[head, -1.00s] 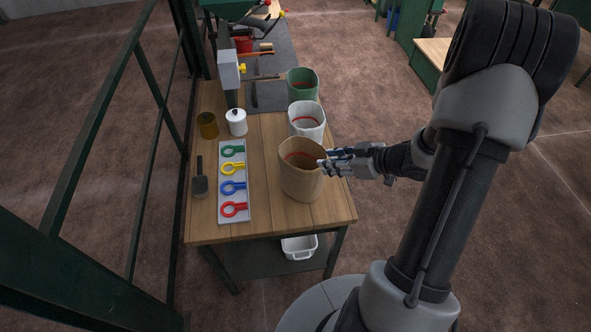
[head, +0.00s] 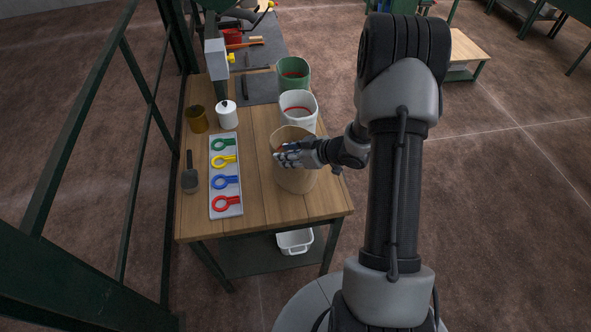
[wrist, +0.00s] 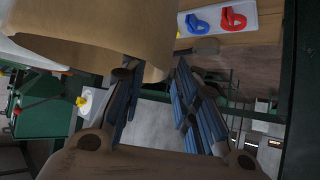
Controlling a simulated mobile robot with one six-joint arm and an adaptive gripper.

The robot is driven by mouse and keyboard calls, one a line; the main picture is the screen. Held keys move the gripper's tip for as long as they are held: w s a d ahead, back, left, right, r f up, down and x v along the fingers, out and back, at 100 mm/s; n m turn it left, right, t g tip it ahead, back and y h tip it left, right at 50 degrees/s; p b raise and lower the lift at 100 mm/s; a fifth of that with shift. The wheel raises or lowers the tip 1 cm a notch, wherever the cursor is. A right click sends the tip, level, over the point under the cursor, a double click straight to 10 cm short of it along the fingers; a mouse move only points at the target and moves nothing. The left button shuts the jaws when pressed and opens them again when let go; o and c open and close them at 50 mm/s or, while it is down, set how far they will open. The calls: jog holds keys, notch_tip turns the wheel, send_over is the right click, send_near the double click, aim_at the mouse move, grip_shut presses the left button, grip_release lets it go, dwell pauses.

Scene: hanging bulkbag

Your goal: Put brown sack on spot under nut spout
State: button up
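The brown sack (head: 296,181) stands upright and open-topped on the near right of the wooden table. My gripper (head: 281,156) is level with its rim, with the fingers across its mouth in the head view. In the wrist view the sack (wrist: 100,35) fills the upper left, and my gripper (wrist: 157,88) shows two blue-padded fingers spread apart with a clear gap. I cannot tell whether a finger touches the sack. A grey box with a yellow knob (head: 215,60), possibly the spout, hangs over the table's far left, beside a dark mat (head: 262,90).
A white sack (head: 298,112) and a green sack (head: 293,73) stand behind the brown one. A tray (head: 215,208) of coloured ring tools lies left, with a scoop (head: 190,178), a brown cup (head: 198,119) and a white lidded pot (head: 227,116). Green frame posts flank the table's left.

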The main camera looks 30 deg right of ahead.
jog(key=shift+x, duration=1)
grip_shut()
